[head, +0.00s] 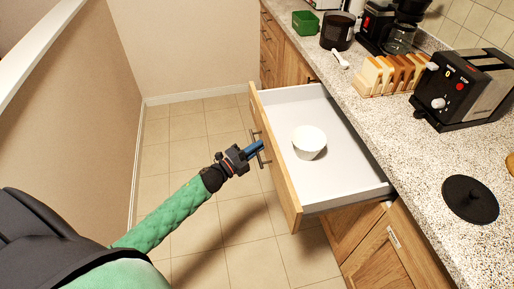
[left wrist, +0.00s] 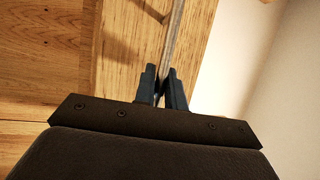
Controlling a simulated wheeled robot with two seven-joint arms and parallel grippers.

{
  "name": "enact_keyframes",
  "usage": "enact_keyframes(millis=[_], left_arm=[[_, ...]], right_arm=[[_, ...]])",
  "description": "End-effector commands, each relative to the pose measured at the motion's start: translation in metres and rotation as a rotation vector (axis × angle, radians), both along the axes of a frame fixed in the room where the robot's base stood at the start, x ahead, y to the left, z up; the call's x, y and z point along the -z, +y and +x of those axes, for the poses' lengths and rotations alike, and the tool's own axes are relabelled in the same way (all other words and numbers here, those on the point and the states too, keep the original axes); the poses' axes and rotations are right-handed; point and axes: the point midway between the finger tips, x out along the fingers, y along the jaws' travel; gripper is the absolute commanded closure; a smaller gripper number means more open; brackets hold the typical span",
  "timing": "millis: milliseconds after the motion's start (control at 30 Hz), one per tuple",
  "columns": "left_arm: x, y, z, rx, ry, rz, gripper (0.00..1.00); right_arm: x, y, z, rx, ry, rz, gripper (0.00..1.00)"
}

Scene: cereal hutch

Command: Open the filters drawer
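The filters drawer (head: 298,187) is pulled well out from under the counter in the head view, its pale grey inside showing. A white paper-filter-like cup (head: 309,141) stands in it. My right gripper is in neither view.
On the speckled counter (head: 400,143) are a toaster (head: 465,88), a toast rack (head: 391,74), a black disc (head: 470,199), a coffee machine (head: 378,25), a dark canister (head: 338,31), a white scoop (head: 340,60) and a green box (head: 305,22). The tiled floor (head: 190,120) left of the drawer is clear.

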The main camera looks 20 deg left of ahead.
Motion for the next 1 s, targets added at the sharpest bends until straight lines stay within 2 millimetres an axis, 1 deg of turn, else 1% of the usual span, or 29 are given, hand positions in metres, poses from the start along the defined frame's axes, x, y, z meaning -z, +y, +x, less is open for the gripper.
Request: enact_keyframes(millis=[300, 433, 567, 667, 833, 1000], left_arm=[[0.001, 0.0, 0.0, 0.0, 0.0, 0.0, 0.8], [0.003, 0.003, -0.005, 0.0, 0.001, 0.001, 0.8], [0.007, 0.01, -0.016, -0.001, 0.002, 0.001, 0.8], [0.009, 0.016, -0.028, 0.0, 0.001, 0.001, 0.8], [0.013, 0.028, -0.047, -0.001, 0.002, 0.0, 0.8], [0.015, 0.036, -0.06, 0.0, 0.001, 0.0, 0.8]], right_arm=[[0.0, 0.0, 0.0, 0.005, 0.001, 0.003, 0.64], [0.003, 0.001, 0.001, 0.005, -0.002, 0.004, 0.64], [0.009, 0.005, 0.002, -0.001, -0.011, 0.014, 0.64], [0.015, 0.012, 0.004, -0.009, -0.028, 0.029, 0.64], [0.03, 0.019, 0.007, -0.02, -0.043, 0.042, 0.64], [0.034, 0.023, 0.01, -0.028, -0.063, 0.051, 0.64]])
